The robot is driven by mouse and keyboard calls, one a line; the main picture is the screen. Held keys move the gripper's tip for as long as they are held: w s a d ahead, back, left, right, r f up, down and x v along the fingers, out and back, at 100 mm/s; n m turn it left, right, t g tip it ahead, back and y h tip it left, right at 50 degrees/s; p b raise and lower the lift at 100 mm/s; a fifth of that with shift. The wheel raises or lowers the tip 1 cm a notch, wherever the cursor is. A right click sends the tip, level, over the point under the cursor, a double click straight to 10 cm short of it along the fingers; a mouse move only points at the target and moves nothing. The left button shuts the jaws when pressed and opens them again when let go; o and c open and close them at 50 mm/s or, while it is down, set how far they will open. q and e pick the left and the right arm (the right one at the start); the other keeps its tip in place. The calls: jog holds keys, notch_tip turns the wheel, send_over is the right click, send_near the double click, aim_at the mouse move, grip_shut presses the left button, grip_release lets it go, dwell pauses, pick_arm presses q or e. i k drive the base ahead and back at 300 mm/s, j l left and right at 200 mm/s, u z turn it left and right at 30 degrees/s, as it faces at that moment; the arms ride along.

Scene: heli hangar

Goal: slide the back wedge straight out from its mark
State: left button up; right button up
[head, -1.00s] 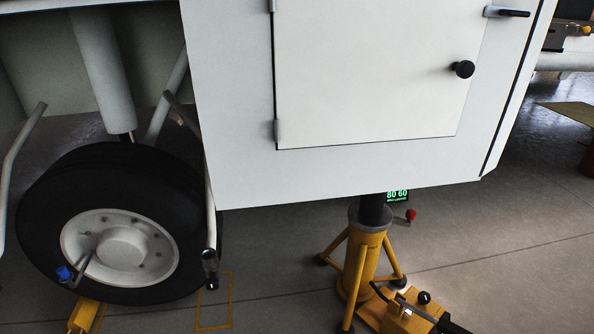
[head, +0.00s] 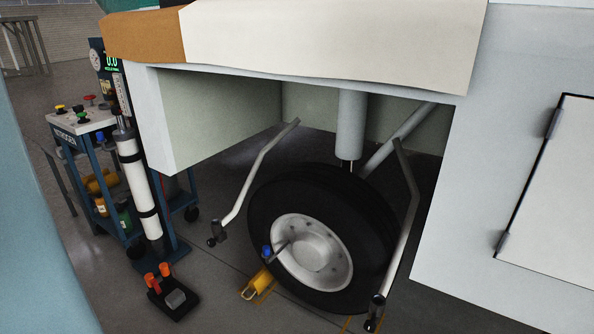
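A yellow wedge (head: 256,284) lies on the floor against the left side of the black tyre (head: 262,225). Yellow mark lines (head: 266,293) show on the floor beside it. Part of another yellow floor mark (head: 346,323) shows at the lower right of the wheel, cut by the frame's bottom edge. No wedge is visible on that part. I cannot tell which side counts as the back. Neither of my grippers is in view.
Bent rods (head: 262,172) hang on both sides of the wheel below the white aircraft body (head: 460,200). A blue trolley (head: 83,122), a white cylinder on a stand (head: 137,180) and a black tray (head: 158,300) with orange-topped items stand left. Floor between tray and wedge is clear.

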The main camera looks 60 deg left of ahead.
aim_at(264, 277)
jog(key=u, duration=2)
jog(key=i+j+u, duration=0.1)
jog(key=i+j, duration=0.2)
jog(key=i, duration=0.15)
jog(key=i+j, duration=0.3)
jog(key=i+j+u, duration=0.15)
jog(key=i, duration=0.4)
jog(key=i+j+u, duration=0.1)
jog(key=i+j, duration=0.2)
jog(key=i, duration=0.15)
